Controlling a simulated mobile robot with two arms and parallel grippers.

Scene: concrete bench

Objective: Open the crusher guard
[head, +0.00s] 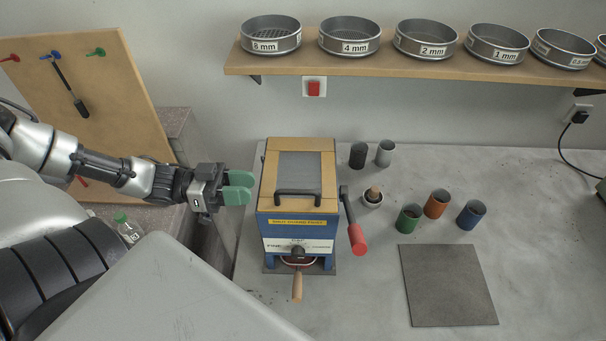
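The crusher (298,220) is a blue box with a wooden top, standing on the left part of the bench. Its guard (300,171) is a grey panel on the top with a black handle (298,193) along its near edge. The guard appears to lie flat and closed. My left gripper (240,187) has green fingertips and hovers to the left of the crusher, apart from it. It looks open, with a small gap between the fingers, and is empty. My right gripper is not in view.
A red-gripped crank (356,238) projects on the crusher's right, and a wooden-handled tool (297,285) at its front. Several cups, a mortar (372,198) and a dark plate (446,285) stand to the right. A shelf (400,63) with sieves hangs behind. A pegboard (100,110) stands left.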

